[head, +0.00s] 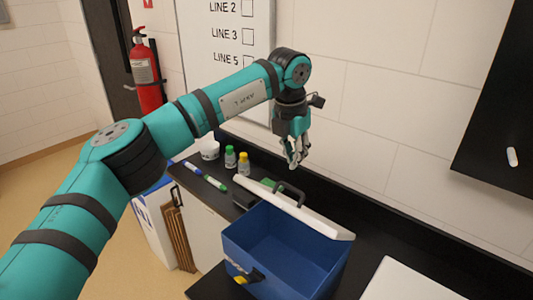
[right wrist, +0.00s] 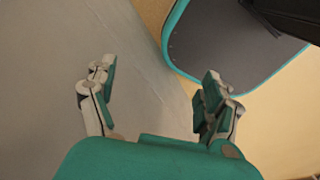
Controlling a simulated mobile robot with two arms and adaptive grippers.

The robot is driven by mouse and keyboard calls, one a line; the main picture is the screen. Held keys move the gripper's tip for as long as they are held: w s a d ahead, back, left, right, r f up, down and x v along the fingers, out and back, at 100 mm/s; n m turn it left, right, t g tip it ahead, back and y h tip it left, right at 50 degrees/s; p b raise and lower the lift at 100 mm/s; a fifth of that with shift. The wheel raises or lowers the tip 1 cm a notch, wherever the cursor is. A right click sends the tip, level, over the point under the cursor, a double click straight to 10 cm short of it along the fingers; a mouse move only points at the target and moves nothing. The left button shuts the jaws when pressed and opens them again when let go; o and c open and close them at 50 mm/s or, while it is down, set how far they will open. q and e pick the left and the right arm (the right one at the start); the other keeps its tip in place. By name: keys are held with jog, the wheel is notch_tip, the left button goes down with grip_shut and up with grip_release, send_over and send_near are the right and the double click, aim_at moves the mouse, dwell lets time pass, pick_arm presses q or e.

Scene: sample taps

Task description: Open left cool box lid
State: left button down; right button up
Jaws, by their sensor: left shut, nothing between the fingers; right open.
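The blue cool box (head: 270,270) stands on the dark counter in the head view. Its white lid (head: 318,222) is open, raised at the back edge, and the empty-looking blue inside shows. A black handle (head: 289,190) sits by the lid, and a yellow and black latch (head: 250,277) is on the box's front. My left gripper (head: 294,165) points down above the lid's back side, shut and empty, apart from the lid as far as I can tell. My right gripper (right wrist: 156,80) is open and empty in the right wrist view, over a plain floor, away from the box.
Green-capped (head: 230,157) and yellow-capped (head: 244,164) bottles, a white cup (head: 209,149) and markers (head: 215,183) lie left of the box. A white flat surface (head: 405,282) is at the lower right. The wall is close behind; a dark panel (head: 500,120) hangs right.

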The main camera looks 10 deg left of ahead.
jog(key=shift+s+d, duration=0.2)
jog(key=shift+s, duration=0.3)
dwell(0.7)
